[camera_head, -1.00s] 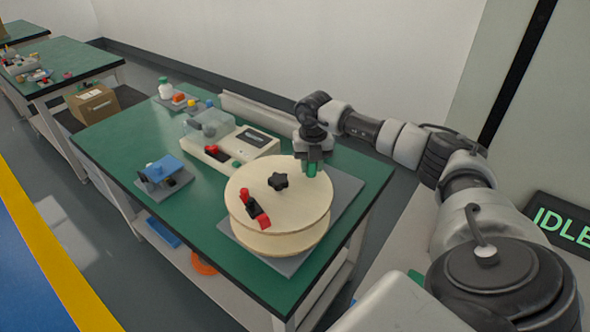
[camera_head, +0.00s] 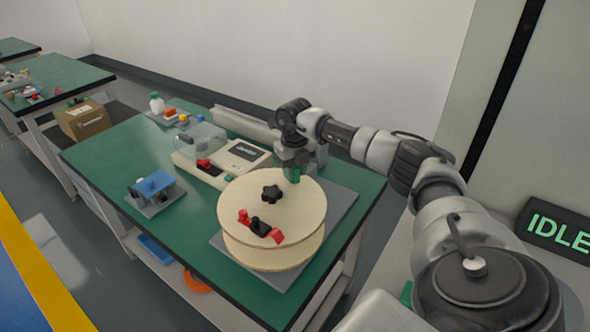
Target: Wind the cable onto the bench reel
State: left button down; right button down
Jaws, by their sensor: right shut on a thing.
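The bench reel (camera_head: 290,205) is a pale wooden spool with two round flanges, standing on a grey plate (camera_head: 338,207) on the green bench. A black star knob (camera_head: 272,194) sits at its centre, and a red and black clamp (camera_head: 261,226) lies toward its front edge. My right gripper (camera_head: 293,175) is at the far edge of the top flange, pointing down and shut on a green handle (camera_head: 292,174). I cannot make out any cable on the reel. My left gripper is not in view.
A beige machine with a clear cover (camera_head: 222,157) stands behind and left of the reel. A blue fixture (camera_head: 153,189) is at the bench's left. A bottle (camera_head: 157,103) and small parts sit at the back. The front-left bench top is clear.

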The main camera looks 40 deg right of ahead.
jog(key=shift+w+r, duration=0.1)
jog(key=c, duration=0.8)
grip_release()
notch_tip(320, 180, up, 11)
jog(key=shift+f+b, duration=0.15)
jog(key=shift+b, duration=0.4)
jog(key=shift+f, duration=0.1)
